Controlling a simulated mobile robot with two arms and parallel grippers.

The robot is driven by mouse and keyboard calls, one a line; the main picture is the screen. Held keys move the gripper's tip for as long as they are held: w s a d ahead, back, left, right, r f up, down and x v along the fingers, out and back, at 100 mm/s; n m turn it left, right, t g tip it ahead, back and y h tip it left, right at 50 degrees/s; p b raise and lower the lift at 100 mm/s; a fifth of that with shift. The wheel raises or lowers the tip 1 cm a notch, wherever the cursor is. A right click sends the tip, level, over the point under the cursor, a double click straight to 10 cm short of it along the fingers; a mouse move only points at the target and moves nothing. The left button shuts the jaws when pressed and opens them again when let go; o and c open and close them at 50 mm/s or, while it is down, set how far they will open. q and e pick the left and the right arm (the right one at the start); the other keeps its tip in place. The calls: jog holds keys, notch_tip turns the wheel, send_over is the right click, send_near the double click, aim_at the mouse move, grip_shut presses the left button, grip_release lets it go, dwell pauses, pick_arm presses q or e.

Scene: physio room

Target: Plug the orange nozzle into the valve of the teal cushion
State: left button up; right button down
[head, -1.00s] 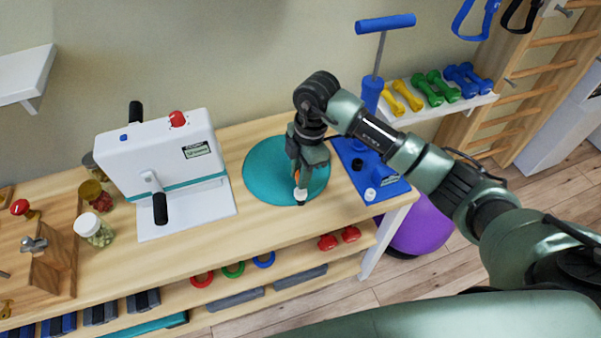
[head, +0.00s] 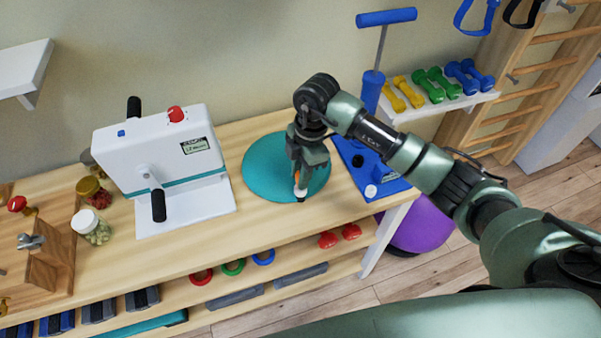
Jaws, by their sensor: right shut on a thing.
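The teal cushion (head: 265,172) is a flat round disc lying on the wooden bench top. My right gripper (head: 299,186) points down over the cushion's right front part and is shut on the orange nozzle (head: 296,181). Only a small orange strip shows between the fingers. A white piece with a dark end (head: 300,194) sits just below the fingertips at the cushion's front right edge. I cannot tell whether the nozzle is in the valve or just above it, as the gripper hides the joint. My left gripper is not in view.
A blue pump with a base plate (head: 380,183) stands right of the cushion. A white cranked machine (head: 162,160) stands to the left, with jars (head: 91,226) beside it. Dumbbells (head: 436,84) lie on a wall shelf. A purple ball (head: 420,226) is on the floor. Bare bench top lies in front.

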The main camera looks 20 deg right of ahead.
jog(key=shift+f, duration=0.55)
dwell(0.4)
jog(key=c, duration=1.1)
grip_release()
jog(key=shift+c, duration=0.2)
jog(key=shift+r, duration=0.15)
jog(key=shift+r+p, duration=2.8)
jog(key=shift+r, duration=0.6)
